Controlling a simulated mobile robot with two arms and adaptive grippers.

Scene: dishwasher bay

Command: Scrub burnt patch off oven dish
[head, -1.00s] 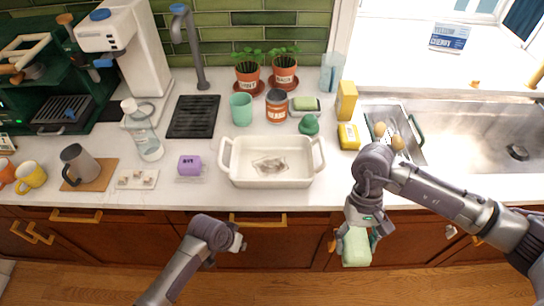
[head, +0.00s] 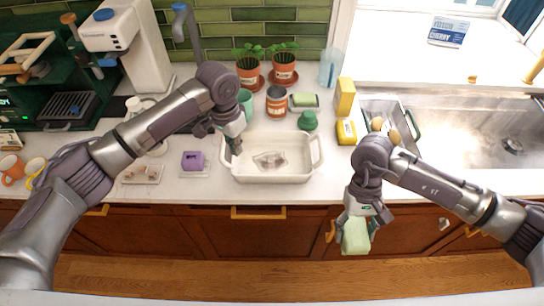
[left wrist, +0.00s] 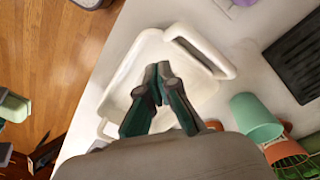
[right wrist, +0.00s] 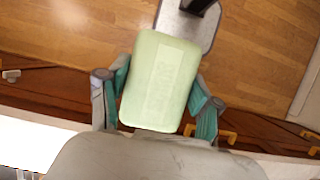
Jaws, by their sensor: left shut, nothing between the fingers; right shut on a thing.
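The white oven dish (head: 296,178) stands on the counter with a brownish burnt patch (head: 270,160) on its floor. My left gripper (head: 236,149) is shut and empty, pointing down at the dish's left end. In the left wrist view its closed fingers (left wrist: 158,82) lie over the dish (left wrist: 205,90), hiding part of it; I cannot tell whether they touch it. My right gripper (head: 355,222) is shut on a pale green sponge (head: 355,238), held in front of the counter's edge. The right wrist view shows the sponge (right wrist: 160,82) between the fingers, with faint raised lettering.
A purple block (head: 193,160) sits left of the dish. A green-lidded thing (head: 308,121), an orange jar (head: 276,103) and a yellow box (head: 346,132) stand behind it. The sink (head: 460,130) is at the right. The counter in front of the dish is narrow and clear.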

